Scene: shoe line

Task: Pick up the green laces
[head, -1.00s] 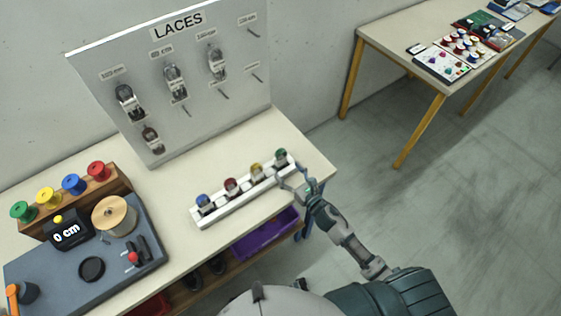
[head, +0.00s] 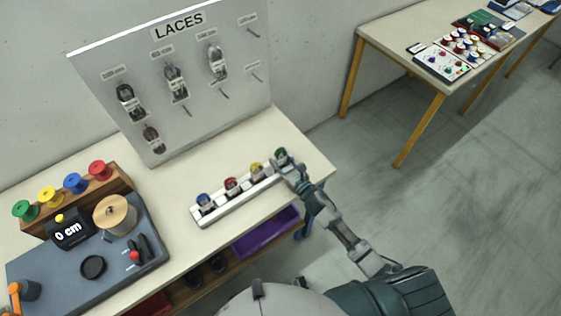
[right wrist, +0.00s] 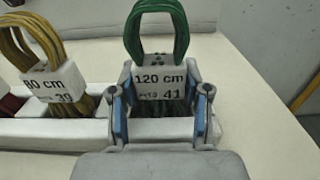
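The green laces (head: 281,155) stand as a looped bundle in the right-end slot of a white rack on the table. In the right wrist view the green loop (right wrist: 157,28) rises above a white tag reading 120 cm. My right gripper (right wrist: 160,105) has one finger on each side of the tag and bundle, with narrow gaps showing beside the tag. It looks open around the laces. In the head view my right gripper (head: 284,168) covers the rack's right end. My left gripper is in neither view.
The white rack (head: 235,204) also holds blue, red and yellow laces; the yellow bundle (right wrist: 38,45) is the nearest neighbour. A LACES board (head: 190,120) stands behind. Spools and a measuring device (head: 68,232) are at the left. A purple bin (head: 265,235) sits below the tabletop.

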